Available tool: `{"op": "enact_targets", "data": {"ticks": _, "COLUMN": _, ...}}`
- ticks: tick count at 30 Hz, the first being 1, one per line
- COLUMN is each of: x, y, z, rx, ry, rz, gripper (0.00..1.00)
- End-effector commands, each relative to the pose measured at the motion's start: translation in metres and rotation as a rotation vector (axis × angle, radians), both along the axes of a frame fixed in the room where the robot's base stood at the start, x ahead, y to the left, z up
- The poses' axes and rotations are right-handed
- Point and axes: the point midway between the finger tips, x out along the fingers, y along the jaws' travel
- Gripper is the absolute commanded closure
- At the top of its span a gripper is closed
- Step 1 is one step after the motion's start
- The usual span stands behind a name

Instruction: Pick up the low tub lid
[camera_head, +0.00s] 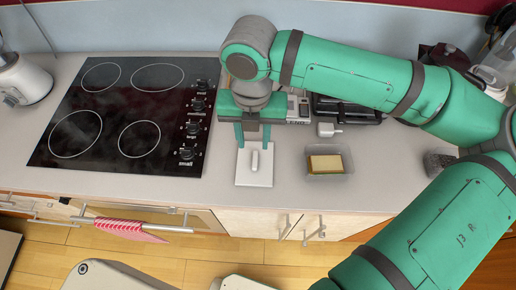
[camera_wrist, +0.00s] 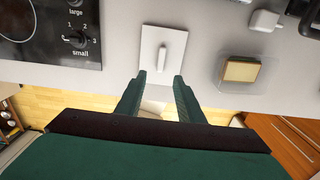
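The low tub lid (camera_head: 254,166) is a white square plate with a raised bar handle in its middle. It lies flat on the grey counter, right of the cooktop; in the wrist view the lid (camera_wrist: 161,52) shows just beyond the fingertips. My gripper (camera_head: 253,142) is open and empty, fingers pointing down over the lid's far part in the head view. In the wrist view my gripper (camera_wrist: 160,78) has its two fingers spread about the width of the lid, with the handle between their lines. I cannot tell the exact height above the lid.
A clear low tub (camera_head: 329,173) with a yellow block stands right of the lid. A black cooktop (camera_head: 125,120) with knobs lies to the left. A white plug-like item (camera_head: 329,130) and a dark rack (camera_head: 345,110) are behind. The counter's front edge is close.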

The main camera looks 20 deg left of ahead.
Motion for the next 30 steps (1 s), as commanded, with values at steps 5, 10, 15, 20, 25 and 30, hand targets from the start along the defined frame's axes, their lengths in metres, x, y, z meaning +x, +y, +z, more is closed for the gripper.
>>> {"op": "enact_targets", "data": {"ticks": 5, "x": -0.002, "y": 0.003, "z": -0.023, "rx": -0.003, "ry": 0.002, "rz": 0.011, "gripper": 0.66}}
{"op": "enact_targets", "data": {"ticks": 10, "x": -0.002, "y": 0.007, "z": -0.046, "rx": -0.001, "ry": 0.002, "rz": 0.018, "gripper": 0.66}}
{"op": "enact_targets", "data": {"ticks": 15, "x": -0.002, "y": 0.006, "z": -0.055, "rx": -0.001, "ry": 0.001, "rz": 0.018, "gripper": 0.66}}
{"op": "enact_targets", "data": {"ticks": 20, "x": -0.001, "y": 0.002, "z": -0.073, "rx": -0.002, "ry": 0.001, "rz": 0.013, "gripper": 0.66}}
{"op": "enact_targets", "data": {"ticks": 25, "x": 0.001, "y": 0.0, "z": -0.096, "rx": 0.0, "ry": 0.001, "rz": 0.011, "gripper": 0.66}}
{"op": "enact_targets", "data": {"ticks": 30, "x": 0.001, "y": 0.0, "z": -0.105, "rx": 0.0, "ry": -0.001, "rz": 0.01, "gripper": 0.66}}
